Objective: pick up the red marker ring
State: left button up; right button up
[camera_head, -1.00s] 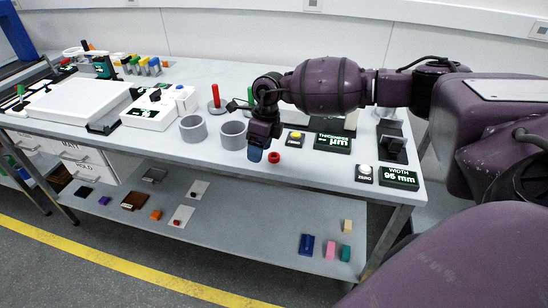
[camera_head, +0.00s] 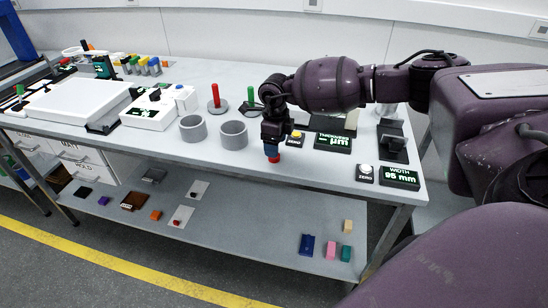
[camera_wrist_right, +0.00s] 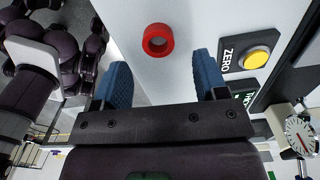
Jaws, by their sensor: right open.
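The red marker ring (camera_wrist_right: 158,40) lies on the bench top, near its front edge. In the right wrist view it sits beyond the fingertips, in line with the gap between them. In the head view only a bit of the ring (camera_head: 274,159) shows beneath my right gripper (camera_head: 272,152). In the wrist view my right gripper (camera_wrist_right: 160,72) is open, with its two blue fingers apart and nothing between them. My left gripper is not in view.
Two grey cups (camera_head: 233,135) stand left of the gripper. A ZERO box with a yellow button (camera_wrist_right: 256,57) is close on the right, by the thickness display (camera_head: 333,142). The width display (camera_head: 400,178) stands farther right. The bench's front edge is near.

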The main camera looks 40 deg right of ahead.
notch_tip(320, 180, down, 4)
jog(key=shift+f, duration=0.1)
jog(key=c, duration=1)
